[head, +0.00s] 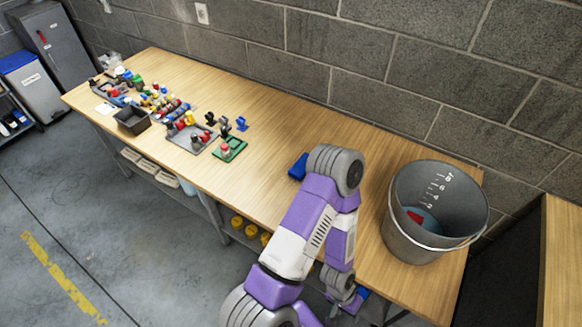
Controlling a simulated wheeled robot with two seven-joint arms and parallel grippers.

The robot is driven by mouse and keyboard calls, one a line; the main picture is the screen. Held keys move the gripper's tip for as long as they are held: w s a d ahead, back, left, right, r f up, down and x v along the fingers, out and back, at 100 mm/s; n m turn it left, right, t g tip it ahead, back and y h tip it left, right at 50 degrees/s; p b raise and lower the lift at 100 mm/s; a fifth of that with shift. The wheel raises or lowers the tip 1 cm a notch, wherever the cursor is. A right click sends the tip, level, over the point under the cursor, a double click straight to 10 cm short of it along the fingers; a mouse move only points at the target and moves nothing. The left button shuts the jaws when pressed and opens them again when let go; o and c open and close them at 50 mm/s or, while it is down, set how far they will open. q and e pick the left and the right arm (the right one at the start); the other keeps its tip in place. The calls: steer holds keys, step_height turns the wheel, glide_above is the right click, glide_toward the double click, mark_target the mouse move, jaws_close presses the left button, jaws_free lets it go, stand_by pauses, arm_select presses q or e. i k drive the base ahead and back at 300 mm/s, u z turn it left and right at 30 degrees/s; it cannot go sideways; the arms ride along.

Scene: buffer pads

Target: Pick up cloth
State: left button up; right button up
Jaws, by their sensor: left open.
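No piece is clearly recognisable as the cloth. A small dark-blue piece (298,167) lies on the wooden table (290,125), partly hidden behind my left arm. Another small blue patch (362,293) shows at the table's front edge, right beside my left gripper. I cannot tell which of these, if either, is the cloth. My left gripper (343,306) is open, low in the picture by the front edge; its fingers are small and partly hidden by my arm. I cannot tell whether it touches the blue patch. My right gripper is out of view.
A grey bucket (398,236) with a wire handle stands at the table's right end; red and blue things show inside. Several coloured parts and trays, with a dark open box (132,120), fill the left end. Mid-table is mostly clear. A block wall (350,50) runs behind.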

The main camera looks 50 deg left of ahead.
mark_target(297, 172)
steer(key=u, duration=3.8)
steer(key=i, duration=1.55)
steer(key=z, duration=4)
